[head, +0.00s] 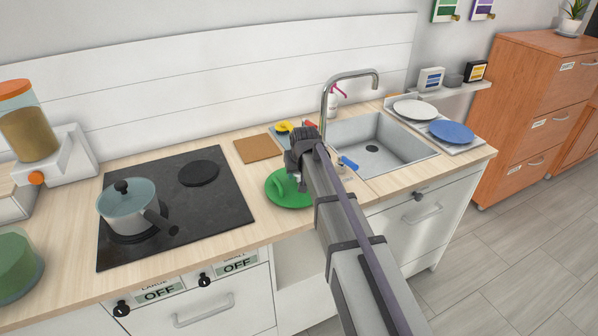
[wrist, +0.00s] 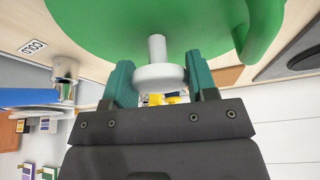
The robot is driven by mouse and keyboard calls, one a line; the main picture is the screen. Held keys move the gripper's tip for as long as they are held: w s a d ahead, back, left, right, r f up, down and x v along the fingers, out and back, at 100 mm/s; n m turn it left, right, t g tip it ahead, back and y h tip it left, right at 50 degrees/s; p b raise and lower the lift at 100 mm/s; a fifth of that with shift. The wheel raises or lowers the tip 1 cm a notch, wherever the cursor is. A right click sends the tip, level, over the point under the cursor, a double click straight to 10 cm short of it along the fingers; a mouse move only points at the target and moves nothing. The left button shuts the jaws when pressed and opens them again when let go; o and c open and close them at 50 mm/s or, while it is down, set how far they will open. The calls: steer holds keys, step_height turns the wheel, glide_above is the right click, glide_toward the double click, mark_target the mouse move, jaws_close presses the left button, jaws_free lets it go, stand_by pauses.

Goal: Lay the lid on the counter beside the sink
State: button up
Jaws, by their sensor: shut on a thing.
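The green round lid (head: 292,198) is over the wooden counter (head: 228,228) between the stove and the sink (head: 353,137). In the wrist view the lid (wrist: 150,35) fills the top, with a pale knob (wrist: 158,76) on a short stem. An arched green part shows at its edge. My gripper (head: 300,182) is shut on the knob, with a teal finger on either side in the wrist view (wrist: 158,82). I cannot tell whether the lid touches the counter. My arm hides part of the counter.
A lidded pot (head: 132,208) stands on the black stove (head: 215,213) to the left. A brown board (head: 258,149) lies behind the lid. A yellow item (head: 284,127) and a blue-handled item (head: 348,163) are near the sink. Plates (head: 451,131) stand right of it.

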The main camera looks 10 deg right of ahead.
steer(key=shift+f, duration=0.15)
steer(key=shift+f, duration=0.15)
jaws_close()
steer(key=o, duration=1.4)
jaws_free()
steer(key=shift+o, duration=0.2)
steer(key=p+v, duration=0.9)
steer(key=v, duration=0.2)
steer(key=shift+p, duration=0.3)
steer(key=shift+f, duration=0.1)
